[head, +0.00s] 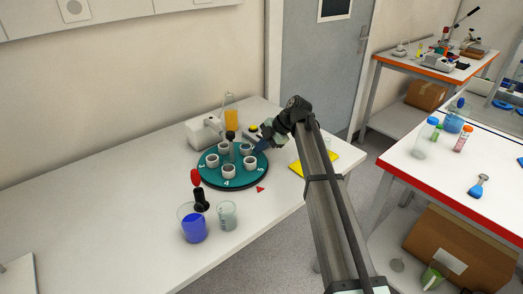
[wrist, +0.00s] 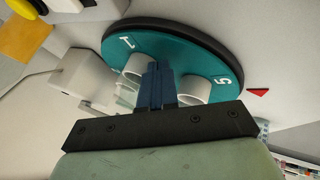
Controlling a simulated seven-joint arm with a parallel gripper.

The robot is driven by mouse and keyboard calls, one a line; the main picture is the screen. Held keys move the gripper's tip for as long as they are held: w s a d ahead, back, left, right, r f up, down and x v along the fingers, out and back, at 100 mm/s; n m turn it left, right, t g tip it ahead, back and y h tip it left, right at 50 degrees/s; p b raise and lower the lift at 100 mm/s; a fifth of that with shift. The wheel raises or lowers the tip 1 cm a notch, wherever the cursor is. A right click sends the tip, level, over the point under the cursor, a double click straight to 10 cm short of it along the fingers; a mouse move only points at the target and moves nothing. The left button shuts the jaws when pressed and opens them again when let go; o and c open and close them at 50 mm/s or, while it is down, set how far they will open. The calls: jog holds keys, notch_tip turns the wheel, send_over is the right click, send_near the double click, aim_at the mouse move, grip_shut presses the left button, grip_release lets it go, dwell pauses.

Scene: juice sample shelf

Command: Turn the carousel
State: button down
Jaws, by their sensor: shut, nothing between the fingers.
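The carousel (head: 236,183) is a round teal disc with a dark rim and white numbers, on the white bench. Several white cup holders (head: 228,171) stand in a ring on it around a central post. A red triangle marker (head: 260,189) lies on the bench by its front right edge. My gripper (head: 262,147) is at the disc's right rear side. In the wrist view my shut blue fingers (wrist: 157,84) sit between two white holders, near the numbers 1 and 5. I cannot tell whether they touch a holder. The fingertips partly hide the holders.
A beaker of blue liquid (head: 194,225), an empty beaker (head: 227,214) and a red-topped black item (head: 200,198) stand in front of the carousel. A white device (head: 204,133) and an orange-filled cylinder (head: 231,112) stand behind. A yellow pad (head: 318,161) lies right.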

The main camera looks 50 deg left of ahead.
jog(key=shift+w+a, duration=0.2)
jog(key=shift+a, duration=0.4)
jog(key=shift+w+a, duration=0.15)
jog(key=shift+a, duration=1.5)
jog(key=shift+a+n+g+h, duration=0.4)
jog(key=shift+a+n, duration=0.3)
jog(key=shift+n, duration=0.1)
jog(key=shift+s+a, duration=0.2)
jog(key=shift+a, duration=0.3)
jog(key=shift+s+a, duration=0.2)
jog(key=shift+a, duration=0.25)
jog(key=shift+s+a, duration=0.1)
jog(key=shift+a, duration=0.1)
jog(key=shift+w+d, duration=0.2)
jog(key=shift+w, duration=0.35)
jog(key=w, duration=0.1)
jog(key=w+d, duration=0.1)
jog(key=shift+w, duration=0.3)
jog(key=w+a+r, duration=0.1)
jog(key=w+r, duration=0.4)
jog(key=r, duration=0.3)
jog(key=shift+w+a, duration=0.15)
jog(key=shift+w, duration=0.25)
